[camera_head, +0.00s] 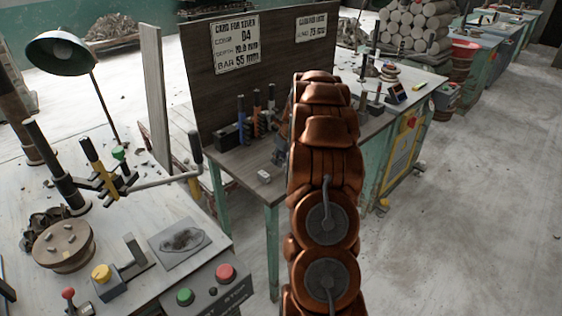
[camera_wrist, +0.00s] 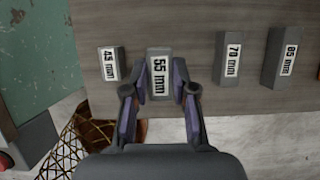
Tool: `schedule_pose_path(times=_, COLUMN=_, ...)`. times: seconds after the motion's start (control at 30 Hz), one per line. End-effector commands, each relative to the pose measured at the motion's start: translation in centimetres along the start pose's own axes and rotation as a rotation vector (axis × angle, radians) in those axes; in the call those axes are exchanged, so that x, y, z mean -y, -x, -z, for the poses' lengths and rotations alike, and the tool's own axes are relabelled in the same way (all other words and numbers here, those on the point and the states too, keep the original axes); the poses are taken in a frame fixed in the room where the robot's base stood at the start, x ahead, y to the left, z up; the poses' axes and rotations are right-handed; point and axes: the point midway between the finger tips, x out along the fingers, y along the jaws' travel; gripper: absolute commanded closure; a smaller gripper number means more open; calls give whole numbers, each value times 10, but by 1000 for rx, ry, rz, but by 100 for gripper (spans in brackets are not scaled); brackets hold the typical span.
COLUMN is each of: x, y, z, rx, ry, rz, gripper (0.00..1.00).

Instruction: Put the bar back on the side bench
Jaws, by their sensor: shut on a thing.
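The grey bar marked 55 mm (camera_wrist: 159,62) is between the fingers of my gripper (camera_wrist: 160,93) in the wrist view. My gripper is shut on it. The bar is over the wooden top of the side bench (camera_wrist: 195,60), in line with the other bars; I cannot tell whether it touches the wood. In the head view the side bench (camera_head: 232,163) stands in the middle, with a dark back panel. My arm hides my gripper and the held bar there.
Bars marked 45 mm (camera_wrist: 109,63), 70 mm (camera_wrist: 229,58) and 85 mm (camera_wrist: 283,58) stand on the bench, apart from the held one. The panel carries a card (camera_head: 237,44) reading bar 55 mm. A machine with a bent handle (camera_head: 170,178) is at the left.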

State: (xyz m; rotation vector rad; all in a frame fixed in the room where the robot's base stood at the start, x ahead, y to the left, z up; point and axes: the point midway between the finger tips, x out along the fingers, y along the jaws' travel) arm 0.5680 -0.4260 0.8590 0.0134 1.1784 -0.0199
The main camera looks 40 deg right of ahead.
Motion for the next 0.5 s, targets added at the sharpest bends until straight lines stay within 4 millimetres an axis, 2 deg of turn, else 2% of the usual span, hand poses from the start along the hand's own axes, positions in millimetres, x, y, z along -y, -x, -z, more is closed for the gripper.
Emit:
schedule_pose_path(times=0.13, x=11, y=-2, z=-5, rx=1, ry=0, rz=1, gripper=100)
schedule_pose_path(times=0.33, x=14, y=-6, z=-4, rx=0, ry=0, rz=0, gripper=100)
schedule_pose_path(times=0.5, x=14, y=-24, z=4, rx=-2, ry=0, rz=-1, gripper=100)
